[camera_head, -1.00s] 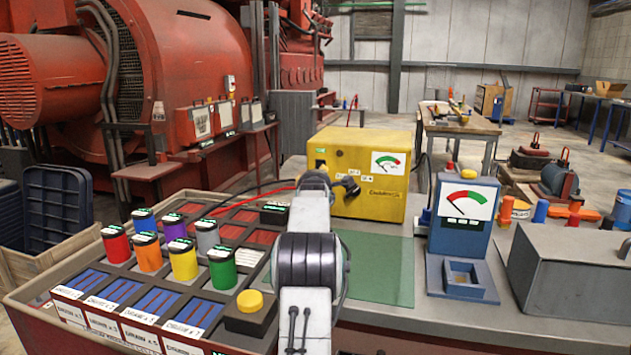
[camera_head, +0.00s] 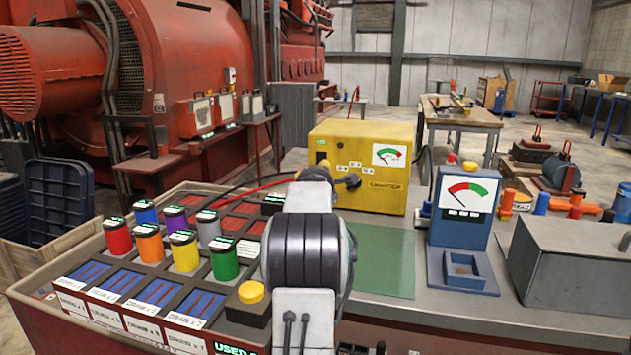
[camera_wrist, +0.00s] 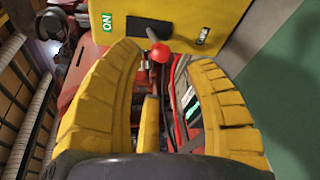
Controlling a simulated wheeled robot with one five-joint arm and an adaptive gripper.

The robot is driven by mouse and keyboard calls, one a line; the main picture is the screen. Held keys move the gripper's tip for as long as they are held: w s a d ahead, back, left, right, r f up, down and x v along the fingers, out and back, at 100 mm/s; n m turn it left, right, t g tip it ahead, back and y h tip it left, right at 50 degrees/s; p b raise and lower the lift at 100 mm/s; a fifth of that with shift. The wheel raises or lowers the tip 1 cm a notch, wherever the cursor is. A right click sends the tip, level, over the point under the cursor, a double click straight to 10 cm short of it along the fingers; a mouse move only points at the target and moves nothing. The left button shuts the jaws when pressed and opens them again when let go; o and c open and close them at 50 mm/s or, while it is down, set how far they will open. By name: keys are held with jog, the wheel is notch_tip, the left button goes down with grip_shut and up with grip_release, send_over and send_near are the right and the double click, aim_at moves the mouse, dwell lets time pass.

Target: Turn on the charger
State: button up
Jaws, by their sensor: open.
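The charger is a yellow box (camera_head: 365,200) on the bench, with a dial on its front. In the wrist view its yellow face (camera_wrist: 225,15) fills the top. A green ON label (camera_wrist: 107,22) sits left of a dark switch slot (camera_wrist: 146,28). A lever with a red ball tip (camera_wrist: 160,52) sticks out of the slot; I cannot tell its switch position. My gripper (camera_wrist: 165,58) is open, its two yellow fingers on either side of the red ball, with no clear contact.
Several coloured cylinders stand in a tray (camera_head: 240,265) on the left. Red and black cables run left from the charger. A green mat (camera_head: 385,262), a blue meter stand (camera_head: 463,225) and a grey box (camera_head: 565,265) are to the right.

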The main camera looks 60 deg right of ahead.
jog(key=shift+v, duration=2.65)
jog(key=shift+c, duration=0.3)
